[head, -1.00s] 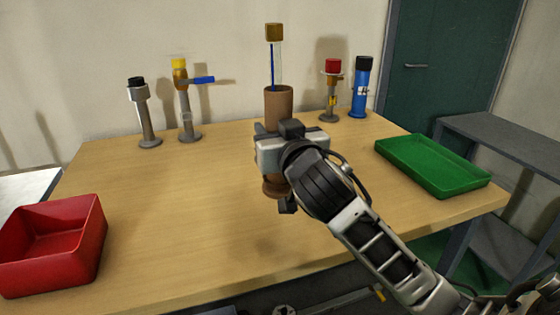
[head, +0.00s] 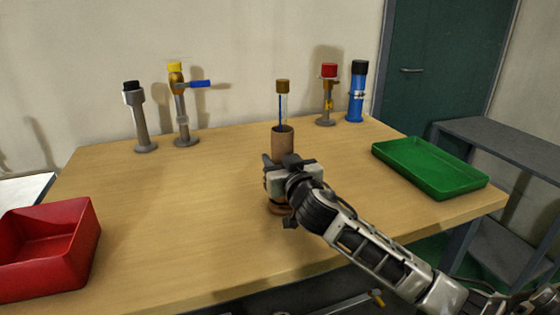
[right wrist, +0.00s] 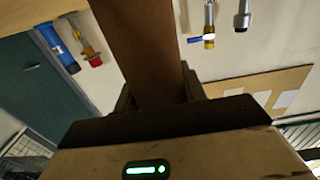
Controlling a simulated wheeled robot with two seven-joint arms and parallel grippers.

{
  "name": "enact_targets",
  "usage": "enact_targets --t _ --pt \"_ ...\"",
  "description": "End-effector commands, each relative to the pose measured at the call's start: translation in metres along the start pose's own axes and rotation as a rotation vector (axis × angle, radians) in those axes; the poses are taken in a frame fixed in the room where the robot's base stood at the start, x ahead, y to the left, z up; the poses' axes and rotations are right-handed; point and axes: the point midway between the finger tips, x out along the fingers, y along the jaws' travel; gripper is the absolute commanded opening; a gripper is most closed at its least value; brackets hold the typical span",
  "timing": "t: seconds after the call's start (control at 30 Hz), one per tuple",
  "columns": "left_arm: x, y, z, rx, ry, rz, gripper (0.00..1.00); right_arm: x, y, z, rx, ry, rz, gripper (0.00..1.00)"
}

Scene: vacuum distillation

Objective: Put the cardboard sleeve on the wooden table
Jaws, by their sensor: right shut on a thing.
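The cardboard sleeve (head: 282,144) is a brown upright tube over the middle of the wooden table (head: 190,215). A clear tube with a blue line and brown cap (head: 283,86) stands up out of its open top. My right gripper (head: 281,178) is shut around the sleeve's lower part and hides much of it. A round brown foot shows below the gripper, at or close to the tabletop; I cannot tell whether it touches. In the right wrist view the sleeve (right wrist: 143,45) runs up between the fingers. My left gripper is not in view.
A red bin (head: 55,250) stands at the front left and a green tray (head: 430,168) at the right. Stands with a black (head: 140,118), yellow (head: 182,105) and red top (head: 327,95), and a blue cylinder (head: 357,92), line the back. The table around the sleeve is clear.

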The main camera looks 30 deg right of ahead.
Motion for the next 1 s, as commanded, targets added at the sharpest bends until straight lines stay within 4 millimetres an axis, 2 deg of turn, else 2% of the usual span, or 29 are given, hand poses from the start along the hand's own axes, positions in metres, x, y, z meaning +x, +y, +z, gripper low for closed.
enact_targets --t 0.23,0.27,0.3,0.33,0.7,0.87,1.0 --pt "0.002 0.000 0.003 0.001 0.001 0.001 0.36 0.000 0.000 0.003 0.001 0.002 0.000 0.16" --pt "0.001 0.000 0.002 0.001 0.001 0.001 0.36 0.000 0.000 0.003 0.000 0.001 0.001 0.46" --pt "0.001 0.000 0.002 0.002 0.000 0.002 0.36 0.000 0.000 0.002 0.000 0.000 0.001 0.58" --pt "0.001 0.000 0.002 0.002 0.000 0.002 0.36 0.000 0.000 0.002 0.000 0.000 0.001 0.63" --pt "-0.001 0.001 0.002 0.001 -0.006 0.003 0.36 -0.003 0.000 -0.001 -0.001 -0.001 0.000 0.63" --pt "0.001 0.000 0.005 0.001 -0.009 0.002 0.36 -0.029 -0.001 0.001 0.001 -0.002 -0.002 0.63" --pt "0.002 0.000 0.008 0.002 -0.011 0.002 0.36 -0.060 0.000 0.002 0.001 -0.003 -0.001 0.63"
